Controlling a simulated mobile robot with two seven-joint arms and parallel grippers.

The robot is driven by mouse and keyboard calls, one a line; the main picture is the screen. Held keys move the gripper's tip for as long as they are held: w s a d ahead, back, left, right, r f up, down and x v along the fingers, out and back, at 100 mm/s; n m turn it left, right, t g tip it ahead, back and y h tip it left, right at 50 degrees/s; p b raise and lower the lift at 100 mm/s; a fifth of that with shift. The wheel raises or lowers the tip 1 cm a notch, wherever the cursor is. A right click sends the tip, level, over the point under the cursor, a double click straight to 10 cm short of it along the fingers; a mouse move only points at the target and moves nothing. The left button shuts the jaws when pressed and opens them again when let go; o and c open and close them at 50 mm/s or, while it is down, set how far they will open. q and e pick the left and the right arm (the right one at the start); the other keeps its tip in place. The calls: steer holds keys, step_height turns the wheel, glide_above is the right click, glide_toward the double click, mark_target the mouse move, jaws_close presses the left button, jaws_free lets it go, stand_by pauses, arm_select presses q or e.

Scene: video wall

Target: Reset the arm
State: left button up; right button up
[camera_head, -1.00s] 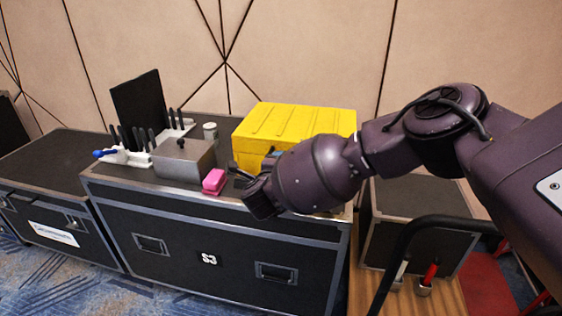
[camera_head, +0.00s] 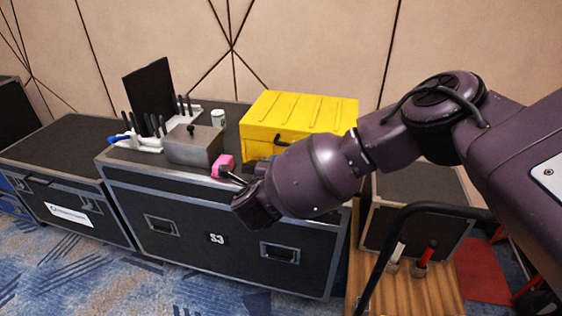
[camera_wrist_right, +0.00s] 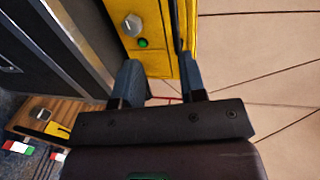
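My right arm comes in from the right in the head view. Its gripper (camera_head: 247,174) is in front of the black case's top, close to a pink block (camera_head: 222,166) and the yellow box. In the right wrist view the two blue-grey fingers of the right gripper (camera_wrist_right: 160,78) stand apart with nothing held between them. The yellow box (camera_head: 300,112) also shows beyond the fingers in the wrist view (camera_wrist_right: 150,30). My left gripper is in neither view.
The black case (camera_head: 185,245) marked S3 carries a grey metal box (camera_head: 193,148), a white holder with dark-handled tools (camera_head: 140,145) and a small can (camera_head: 217,118). Another black case (camera_head: 62,150) stands left. A wooden platform (camera_head: 440,295) and black rail (camera_head: 385,265) are at right.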

steer(key=shift+v, duration=0.8)
